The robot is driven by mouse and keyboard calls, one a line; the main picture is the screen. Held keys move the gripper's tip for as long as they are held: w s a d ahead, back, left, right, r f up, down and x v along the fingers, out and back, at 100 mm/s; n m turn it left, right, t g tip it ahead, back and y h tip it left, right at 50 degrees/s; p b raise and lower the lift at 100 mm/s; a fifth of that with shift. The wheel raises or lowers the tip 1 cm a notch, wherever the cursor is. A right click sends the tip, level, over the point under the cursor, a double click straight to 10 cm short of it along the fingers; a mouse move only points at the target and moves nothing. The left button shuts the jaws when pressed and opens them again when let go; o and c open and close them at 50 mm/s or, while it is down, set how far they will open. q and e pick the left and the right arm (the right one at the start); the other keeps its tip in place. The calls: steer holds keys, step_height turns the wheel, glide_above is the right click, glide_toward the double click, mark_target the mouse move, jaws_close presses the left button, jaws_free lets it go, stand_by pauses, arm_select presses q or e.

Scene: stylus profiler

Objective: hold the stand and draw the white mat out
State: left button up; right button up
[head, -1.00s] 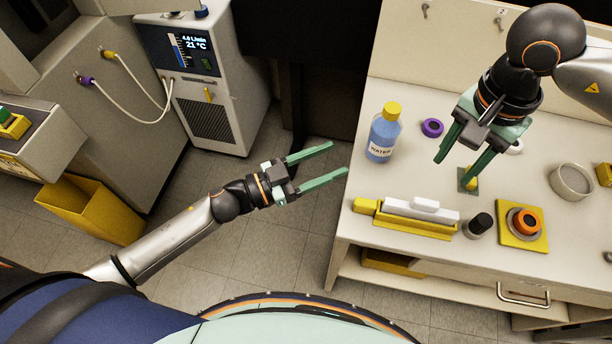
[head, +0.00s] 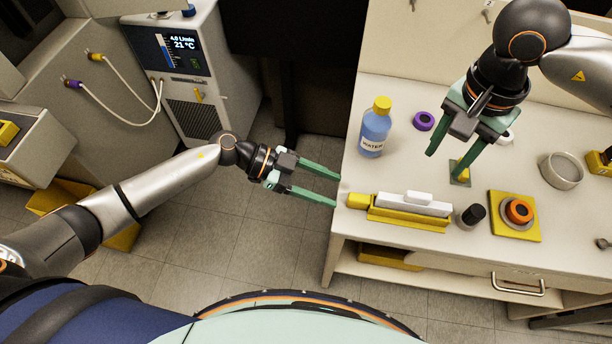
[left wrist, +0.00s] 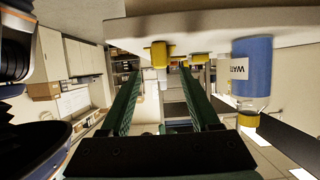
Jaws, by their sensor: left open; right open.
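My left gripper (head: 338,191) is open and empty, its fingertips just off the table's left edge. Its parted fingers also show in the left wrist view (left wrist: 160,85). My right gripper (head: 444,167) is open, pointing down over a small grey-green plate (head: 457,181) with a yellow piece on it, partly hidden by a finger. A grey disc with an orange ring (head: 519,212) sits on a yellow square (head: 500,232). A white bar (head: 400,203) lies along a yellow holder (head: 405,219). I cannot tell which is the stand; no flat white mat is clearly seen.
A blue water bottle (head: 375,133), a purple ring (head: 424,121), a black-topped cylinder (head: 471,215) and a round grey dish (head: 561,171) stand on the table (head: 400,90). The bottle also shows in the left wrist view (left wrist: 252,75).

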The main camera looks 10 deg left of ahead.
mark_target(354, 196)
arm_select(q)
steer(key=x, duration=0.6)
steer(key=shift+d+f, duration=0.1)
steer(key=shift+d, duration=0.2)
jaws_close()
steer(key=c, duration=0.6)
jaws_free()
jaws_close()
arm_select(e)
steer(key=shift+c, duration=0.2)
stand_by(0.8)
